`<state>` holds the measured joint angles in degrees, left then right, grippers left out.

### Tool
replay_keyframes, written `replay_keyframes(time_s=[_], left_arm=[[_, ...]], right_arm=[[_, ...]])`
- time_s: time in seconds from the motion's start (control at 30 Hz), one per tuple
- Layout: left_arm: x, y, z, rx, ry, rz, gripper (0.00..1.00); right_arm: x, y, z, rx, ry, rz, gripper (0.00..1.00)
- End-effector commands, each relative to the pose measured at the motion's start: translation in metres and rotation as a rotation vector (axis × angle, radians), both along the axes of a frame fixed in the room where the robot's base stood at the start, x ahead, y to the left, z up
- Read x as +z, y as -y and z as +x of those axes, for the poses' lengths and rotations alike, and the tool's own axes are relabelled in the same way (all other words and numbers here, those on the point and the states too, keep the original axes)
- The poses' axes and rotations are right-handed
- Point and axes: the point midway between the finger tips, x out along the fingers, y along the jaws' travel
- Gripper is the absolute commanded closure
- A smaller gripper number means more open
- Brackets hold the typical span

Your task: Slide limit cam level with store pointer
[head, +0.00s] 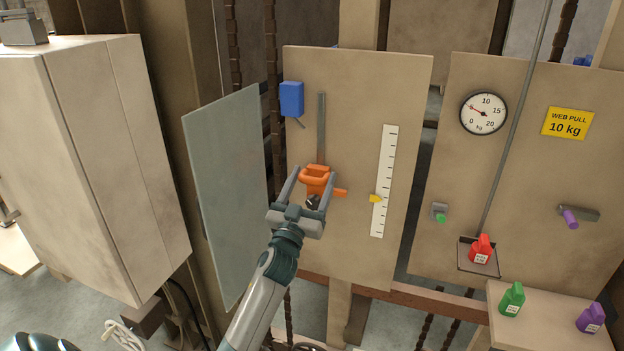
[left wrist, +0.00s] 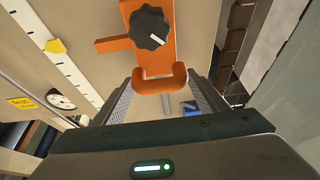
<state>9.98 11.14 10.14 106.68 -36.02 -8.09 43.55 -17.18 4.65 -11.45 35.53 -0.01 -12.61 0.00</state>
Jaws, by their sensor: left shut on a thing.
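The orange limit cam (head: 316,174) sits at the lower part of a grey vertical slot on the middle board, its arm reaching right toward a white scale (head: 384,180). It also shows in the left wrist view (left wrist: 158,62), with a black knob (left wrist: 149,27) on it. The yellow store pointer (head: 376,198) is on the scale, apart from the cam's arm. The arm looks about level with the pointer; exact level I cannot tell. My left gripper (head: 308,184) is shut on the cam's U-shaped end, one finger each side. My right gripper is not in view.
A blue box (head: 291,98) with a small lever is left of the slot. A grey-green panel (head: 228,195) stands close to my left arm. The right board carries a dial (head: 483,113) and a red jug (head: 481,250) on a hanging tray.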

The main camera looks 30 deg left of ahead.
Motion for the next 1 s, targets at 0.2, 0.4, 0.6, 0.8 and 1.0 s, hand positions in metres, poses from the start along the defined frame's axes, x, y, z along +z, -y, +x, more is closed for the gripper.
replay_keyframes(time_s=[0.2, 0.4, 0.6, 0.8, 1.0], left_arm=[[-0.0067, -0.0003, -0.0001, 0.001, 0.0, -0.001, 0.74], [-0.0062, -0.0003, -0.0001, 0.001, 0.0, 0.0, 0.31], [-0.0062, -0.0002, -0.0001, 0.001, 0.0, 0.0, 0.15], [-0.0066, 0.0, -0.0006, 0.0, 0.0, 0.0, 0.15], [-0.0116, 0.0022, -0.009, 0.0, 0.001, 0.0, 0.15]], right_arm=[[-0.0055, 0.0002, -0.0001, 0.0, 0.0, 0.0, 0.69], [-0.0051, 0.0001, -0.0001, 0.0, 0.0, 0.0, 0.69], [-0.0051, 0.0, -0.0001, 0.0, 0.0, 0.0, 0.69], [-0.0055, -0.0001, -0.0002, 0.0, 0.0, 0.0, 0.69], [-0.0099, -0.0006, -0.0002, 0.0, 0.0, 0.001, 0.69]])
